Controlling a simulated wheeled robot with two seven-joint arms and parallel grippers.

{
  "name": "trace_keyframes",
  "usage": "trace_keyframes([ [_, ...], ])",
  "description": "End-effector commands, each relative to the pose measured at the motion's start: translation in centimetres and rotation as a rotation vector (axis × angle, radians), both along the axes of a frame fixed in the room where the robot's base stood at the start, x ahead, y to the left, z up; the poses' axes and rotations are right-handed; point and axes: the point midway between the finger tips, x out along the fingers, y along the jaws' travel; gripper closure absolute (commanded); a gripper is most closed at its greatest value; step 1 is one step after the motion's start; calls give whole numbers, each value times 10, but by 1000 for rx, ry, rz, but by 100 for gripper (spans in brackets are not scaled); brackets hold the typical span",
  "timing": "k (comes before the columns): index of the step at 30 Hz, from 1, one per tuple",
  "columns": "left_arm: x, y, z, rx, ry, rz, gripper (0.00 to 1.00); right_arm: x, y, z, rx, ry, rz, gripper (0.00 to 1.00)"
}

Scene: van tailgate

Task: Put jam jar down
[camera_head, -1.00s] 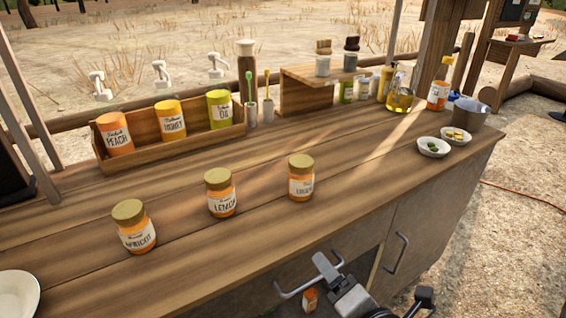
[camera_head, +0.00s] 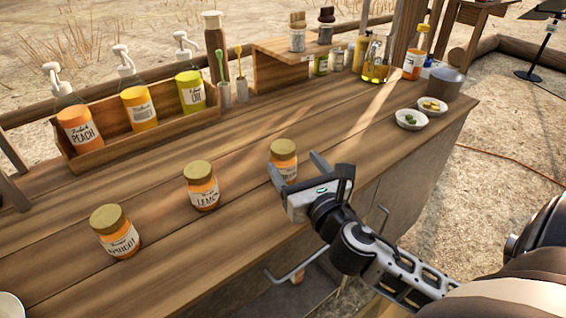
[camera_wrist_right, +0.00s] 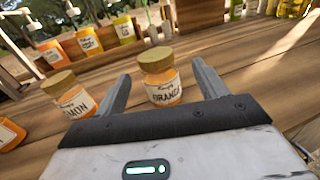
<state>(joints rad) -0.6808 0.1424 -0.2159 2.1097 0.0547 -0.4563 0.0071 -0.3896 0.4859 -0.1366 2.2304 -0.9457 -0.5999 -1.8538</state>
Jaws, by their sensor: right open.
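Three jam jars with gold lids stand upright in a row on the wooden counter (camera_head: 150,180): apricot (camera_head: 116,232) at the left, lemon (camera_head: 201,187) in the middle, and the third (camera_head: 284,158) at the right. In the right wrist view the third jar reads orange (camera_wrist_right: 160,80), and the lemon jar (camera_wrist_right: 68,97) stands left of it. My right gripper (camera_head: 298,170) is open around or just in front of the orange jar. In the wrist view the jar stands between the two fingers, with gaps on both sides. My left gripper is out of view.
A wooden rack (camera_head: 140,142) with peach, honey and another pump bottle stands behind the jars. A small wooden shelf (camera_head: 300,58) with bottles is at the back. Small bowls (camera_head: 411,119) sit at the right. An open cabinet door handle (camera_head: 290,272) is below the counter.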

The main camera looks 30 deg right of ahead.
Motion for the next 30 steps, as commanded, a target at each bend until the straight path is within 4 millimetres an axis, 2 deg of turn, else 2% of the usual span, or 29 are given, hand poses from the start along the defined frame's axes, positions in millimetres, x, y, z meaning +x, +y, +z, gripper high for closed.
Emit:
trace_keyframes([
  [4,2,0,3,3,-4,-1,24,12,-1,1,1,-1,1,28],
  [12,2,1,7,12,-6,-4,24,49,-4,2,1,-1,0,28],
  [21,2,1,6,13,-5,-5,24,54,-5,1,1,1,1,28],
  [23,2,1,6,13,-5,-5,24,54,-5,1,1,0,1,42],
  [27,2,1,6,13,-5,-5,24,54,-5,1,2,1,1,81],
  [28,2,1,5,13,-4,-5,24,54,-5,1,1,0,1,86],
  [30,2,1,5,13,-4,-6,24,54,-5,1,2,1,1,86],
])
